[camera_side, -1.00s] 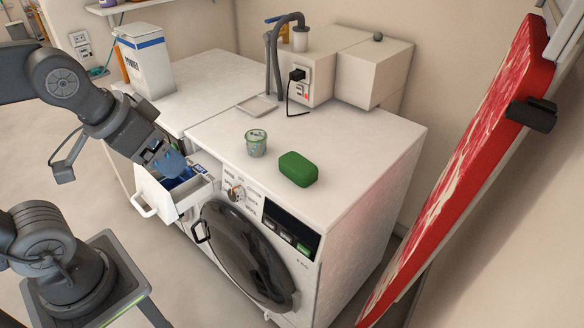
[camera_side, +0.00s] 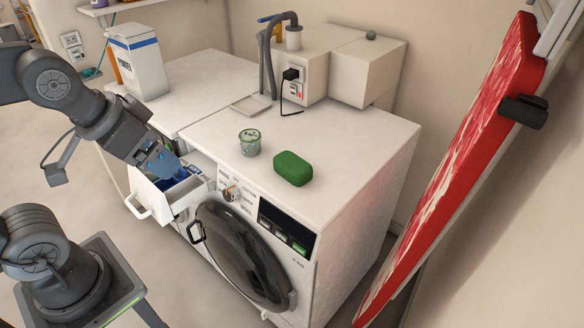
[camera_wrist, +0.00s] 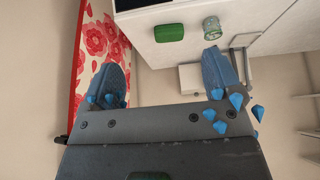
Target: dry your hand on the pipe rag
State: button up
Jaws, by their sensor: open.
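My gripper (camera_side: 163,160) is over the open detergent drawer (camera_side: 168,204) at the washer's front left. In the wrist view my gripper (camera_wrist: 164,70) has its two blue fingers wide apart with nothing between them. Several blue drops (camera_wrist: 236,101) show on and around the fingers, mostly by the right one. Grey bent pipes (camera_side: 272,62) rise at the back of the machine tops. I cannot make out a rag on them in either view.
A green-labelled jar (camera_side: 249,142) and a green soap-like block (camera_side: 293,168) sit on the washer top (camera_side: 350,140). A white powder box (camera_side: 137,60) stands at back left. A red patterned ironing board (camera_side: 455,165) leans at right. Boxes with a plugged-in socket (camera_side: 292,88) stand behind.

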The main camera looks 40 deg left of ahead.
jog(key=shift+o, duration=0.6)
jog(key=shift+w+r, duration=0.2)
jog(key=shift+w, duration=0.05)
jog(key=n+g, duration=0.6)
jog(key=n, duration=1.1)
send_over(299, 167)
notch_tip(299, 167, down, 11)
notch_tip(299, 167, down, 14)
jog(key=shift+w+r, duration=0.1)
jog(key=shift+r, duration=0.1)
jog(key=c, duration=1)
